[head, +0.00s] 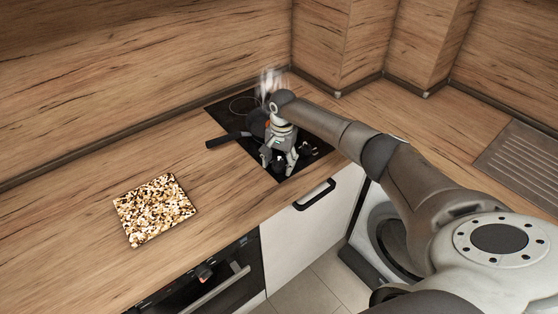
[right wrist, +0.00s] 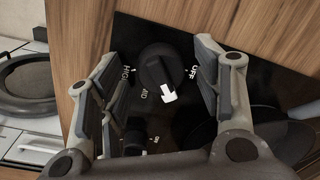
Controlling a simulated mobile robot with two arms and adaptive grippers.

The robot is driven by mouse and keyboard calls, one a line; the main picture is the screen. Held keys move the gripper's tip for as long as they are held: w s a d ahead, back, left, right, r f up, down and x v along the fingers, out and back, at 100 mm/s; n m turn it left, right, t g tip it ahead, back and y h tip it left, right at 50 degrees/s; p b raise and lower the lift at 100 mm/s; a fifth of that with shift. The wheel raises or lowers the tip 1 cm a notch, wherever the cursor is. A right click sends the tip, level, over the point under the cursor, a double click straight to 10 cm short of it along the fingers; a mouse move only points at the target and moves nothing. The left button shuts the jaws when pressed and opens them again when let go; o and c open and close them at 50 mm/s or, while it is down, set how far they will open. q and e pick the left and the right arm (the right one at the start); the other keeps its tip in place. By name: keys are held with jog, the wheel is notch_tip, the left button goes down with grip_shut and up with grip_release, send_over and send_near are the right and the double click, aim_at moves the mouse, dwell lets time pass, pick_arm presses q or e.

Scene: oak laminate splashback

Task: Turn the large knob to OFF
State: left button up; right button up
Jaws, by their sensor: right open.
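The large black knob (right wrist: 160,65) sits on the dark hob panel in the right wrist view. Its white pointer (right wrist: 168,94) faces the bottom of the picture, close to the MID label and away from OFF. OFF is printed to the knob's right and HIGH to its left. My right gripper (right wrist: 163,72) is open, with one finger on each side of the knob, and I see a gap on both sides. In the head view, my right gripper (head: 278,161) is low over the hob's front corner; which knob it covers there I cannot tell. My left gripper is not in view.
A smaller knob (right wrist: 135,136) sits below the large one in the right wrist view. A pan with a black handle (head: 226,140) stands on the hob (head: 225,110), with steam above. A speckled board (head: 154,210) lies on the counter. The counter between is clear.

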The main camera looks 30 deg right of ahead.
jog(key=c, duration=1)
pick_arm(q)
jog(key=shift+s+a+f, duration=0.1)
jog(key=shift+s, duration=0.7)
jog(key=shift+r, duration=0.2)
pick_arm(e)
jog(key=shift+n, duration=0.4)
jog(key=shift+n+p, duration=0.4)
jog(key=shift+n, duration=1.5)
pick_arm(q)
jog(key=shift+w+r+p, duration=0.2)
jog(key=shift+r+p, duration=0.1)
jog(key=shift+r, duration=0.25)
pick_arm(e)
jog(key=n, duration=0.5)
jog(key=shift+w+g, duration=0.15)
jog(key=shift+g, duration=0.15)
jog(key=shift+n, duration=0.3)
